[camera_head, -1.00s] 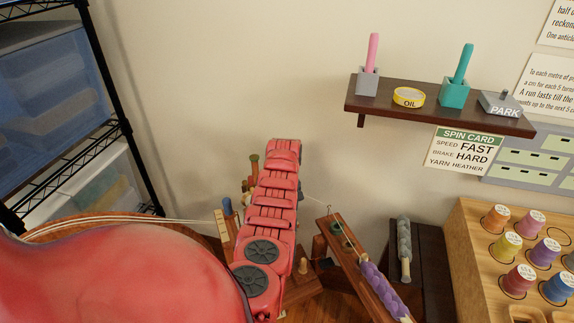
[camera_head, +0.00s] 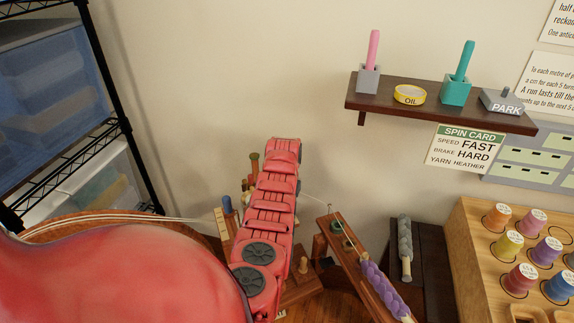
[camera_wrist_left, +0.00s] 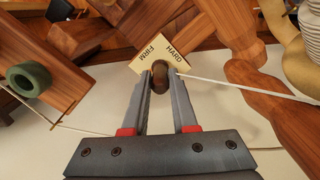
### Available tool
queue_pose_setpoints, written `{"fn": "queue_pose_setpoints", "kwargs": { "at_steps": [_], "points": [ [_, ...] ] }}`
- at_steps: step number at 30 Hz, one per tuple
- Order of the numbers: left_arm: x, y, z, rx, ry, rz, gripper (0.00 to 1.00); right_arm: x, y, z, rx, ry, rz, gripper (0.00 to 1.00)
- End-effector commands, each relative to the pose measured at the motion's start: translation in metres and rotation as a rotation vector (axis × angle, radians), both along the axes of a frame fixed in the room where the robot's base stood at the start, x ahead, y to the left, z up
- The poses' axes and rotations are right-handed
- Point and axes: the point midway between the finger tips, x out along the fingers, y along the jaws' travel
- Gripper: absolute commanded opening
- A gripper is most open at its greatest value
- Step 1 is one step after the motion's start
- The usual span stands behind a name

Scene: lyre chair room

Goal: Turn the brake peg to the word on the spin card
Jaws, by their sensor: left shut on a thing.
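The spin card (camera_head: 465,148) hangs on the wall under the shelf and reads speed FAST, brake HARD, yarn HEATHER. In the left wrist view, my left gripper (camera_wrist_left: 161,80) is shut on the brown brake peg (camera_wrist_left: 160,76). The peg stands at a pale word plate (camera_wrist_left: 160,46) on which FIRM and HARD show; the rest of the plate is hidden by the peg and fingers. Which word the peg points to I cannot tell. In the head view my red left arm covers the gripper and the peg. My right gripper is not in view.
A dark shelf (camera_head: 430,102) holds a pink stick, an oil tin, a teal stick and a PARK block. A wooden rack (camera_head: 466,219) of yarn spools stands at right. A white strand (camera_wrist_left: 240,87) runs close beside the gripper. A dark green ring (camera_wrist_left: 24,80) lies left.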

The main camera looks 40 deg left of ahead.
Motion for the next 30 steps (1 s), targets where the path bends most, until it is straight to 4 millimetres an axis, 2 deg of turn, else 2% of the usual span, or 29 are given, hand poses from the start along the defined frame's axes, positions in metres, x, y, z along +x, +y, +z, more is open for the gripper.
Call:
{"fn": "queue_pose_setpoints", "kwargs": {
  "at_steps": [9,23,24,28,30],
  "points": [
    [-0.0006,0.0006,-0.0001,0.000,0.001,-0.093,0.00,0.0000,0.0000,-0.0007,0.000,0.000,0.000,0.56],
    [-0.0003,0.0005,0.0002,0.001,0.000,-0.105,0.00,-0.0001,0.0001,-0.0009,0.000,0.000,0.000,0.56],
    [-0.0003,0.0005,0.0002,0.001,0.000,-0.105,0.30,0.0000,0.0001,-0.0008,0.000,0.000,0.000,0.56],
    [-0.0002,0.0004,0.0002,0.000,0.000,-0.105,0.53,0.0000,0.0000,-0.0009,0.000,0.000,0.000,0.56],
    [-0.0001,0.0004,0.0001,0.000,0.000,-0.105,0.56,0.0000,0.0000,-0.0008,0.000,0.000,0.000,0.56]
  ]
}}
